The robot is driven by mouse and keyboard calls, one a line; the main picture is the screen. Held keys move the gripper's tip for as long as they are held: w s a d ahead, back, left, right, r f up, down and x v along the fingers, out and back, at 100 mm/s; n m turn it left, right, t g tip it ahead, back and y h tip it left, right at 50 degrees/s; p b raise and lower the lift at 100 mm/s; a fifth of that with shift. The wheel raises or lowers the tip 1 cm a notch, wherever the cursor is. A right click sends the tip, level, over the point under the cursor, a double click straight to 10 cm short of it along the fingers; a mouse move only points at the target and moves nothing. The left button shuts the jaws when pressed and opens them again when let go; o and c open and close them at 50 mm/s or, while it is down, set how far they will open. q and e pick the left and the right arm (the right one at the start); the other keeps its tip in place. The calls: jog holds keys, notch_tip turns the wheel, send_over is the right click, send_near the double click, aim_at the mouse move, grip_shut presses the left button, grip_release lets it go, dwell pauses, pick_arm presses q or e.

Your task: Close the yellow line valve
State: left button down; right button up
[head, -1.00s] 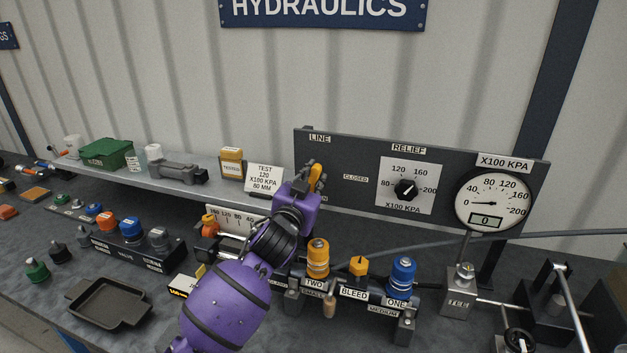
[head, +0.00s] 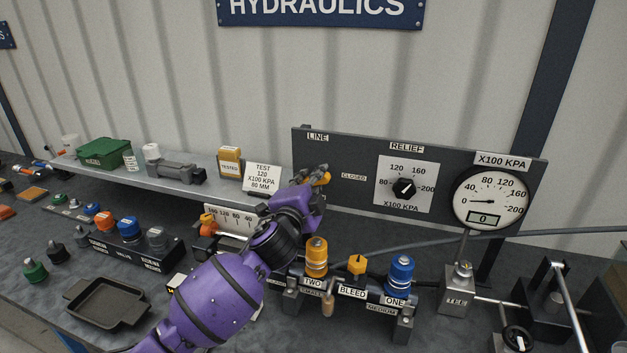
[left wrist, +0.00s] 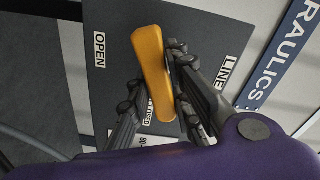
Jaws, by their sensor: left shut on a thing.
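The yellow line valve handle (head: 325,179) is on the dark panel under the LINE label, mostly hidden by my left gripper (head: 313,180) in the head view. In the left wrist view the handle (left wrist: 150,55) is a long yellow bar. It lies slightly tilted, one end over the partly covered CLOSED label (left wrist: 149,112) and away from the OPEN label (left wrist: 99,50). My left gripper's dark fingers (left wrist: 160,95) are shut on the handle. My right gripper is not in view.
The relief knob (head: 404,188) and the round gauge (head: 491,199), reading about zero, are right of the valve. Below stand orange and blue couplers with a yellow bleed knob (head: 357,264). A shelf (head: 222,190) with a green box (head: 104,153) is at left.

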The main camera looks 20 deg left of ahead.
pick_arm(q)
jog(key=shift+f+m, duration=0.15)
jog(key=shift+m, duration=2.15)
jog(key=c, duration=1.6)
grip_release()
jog(key=s, duration=1.2)
jog(key=shift+a, duration=0.2)
